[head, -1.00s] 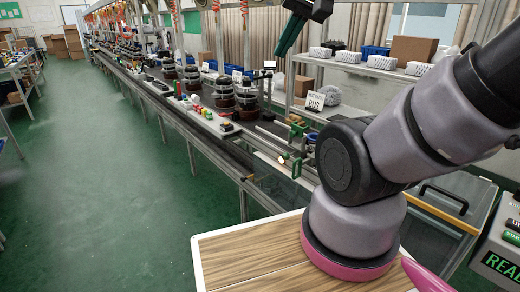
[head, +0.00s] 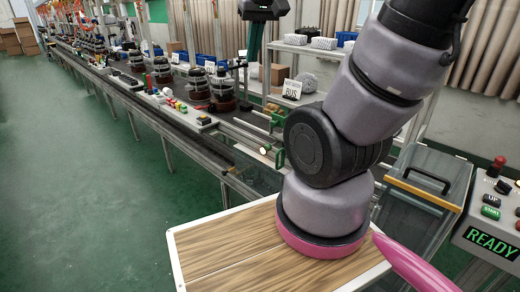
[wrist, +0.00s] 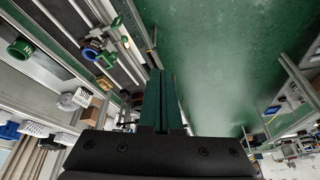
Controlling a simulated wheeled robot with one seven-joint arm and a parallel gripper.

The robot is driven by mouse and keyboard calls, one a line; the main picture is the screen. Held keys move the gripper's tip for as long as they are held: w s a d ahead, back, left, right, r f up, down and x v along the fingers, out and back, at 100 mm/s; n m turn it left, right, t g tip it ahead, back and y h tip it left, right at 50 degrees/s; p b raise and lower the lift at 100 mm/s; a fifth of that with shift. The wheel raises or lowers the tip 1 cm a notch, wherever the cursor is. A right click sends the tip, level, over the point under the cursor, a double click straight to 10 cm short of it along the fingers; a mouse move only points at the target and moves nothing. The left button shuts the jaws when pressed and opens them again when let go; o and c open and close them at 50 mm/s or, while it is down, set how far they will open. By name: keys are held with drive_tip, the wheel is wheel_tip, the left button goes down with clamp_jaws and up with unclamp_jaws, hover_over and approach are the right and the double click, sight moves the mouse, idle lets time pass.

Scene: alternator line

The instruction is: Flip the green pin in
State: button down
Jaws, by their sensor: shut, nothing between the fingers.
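My gripper (head: 255,42) hangs high near the top middle of the head view, its green fingers pointing down, shut and empty. In the wrist view the fingers (wrist: 160,100) are together with nothing between them. A small green part (head: 279,158) stands at the near end of the conveyor, beside a pale round knob (head: 264,150). I cannot tell whether this is the green pin. A green round fitting (wrist: 20,48) shows at the left of the wrist view, well away from the fingers. No separate pin can be made out.
The conveyor (head: 150,108) with several alternators runs away to the left. Shelves with white trays (head: 311,42) stand behind. A control box reading READY (head: 490,241) is at the right. Green floor (head: 80,210) is clear at left.

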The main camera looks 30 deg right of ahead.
drive_tip(key=w+d+f+n+g+h, duration=0.2)
drive_tip(key=w+f+n+h, duration=0.1)
drive_tip(key=w+f+n, duration=0.4)
drive_tip(key=w+d+f+n+g+h, duration=0.1)
drive_tip(key=w+d+f+n+h, duration=0.25)
drive_tip(key=f, duration=0.65)
drive_tip(key=w+a+f+n+h, duration=0.1)
drive_tip(key=w+f+n, duration=0.3)
drive_tip(key=f, duration=0.5)
drive_tip(key=w+a+f+n+t+h, duration=0.1)
drive_tip(key=w+f+n, duration=0.3)
drive_tip(key=f+n, duration=0.4)
wheel_tip(320, 180, down, 2)
drive_tip(key=shift+a+f+t, duration=0.15)
drive_tip(key=shift+a+t, duration=0.15)
drive_tip(key=shift+a, duration=0.55)
drive_tip(key=shift+h, duration=0.25)
drive_tip(key=d+r+x, duration=0.1)
drive_tip(key=r+x, duration=0.1)
drive_tip(key=x, duration=1)
drive_tip(key=shift+w+d+f, duration=0.2)
drive_tip(key=shift+w+d, duration=0.15)
drive_tip(key=shift+d, duration=0.3)
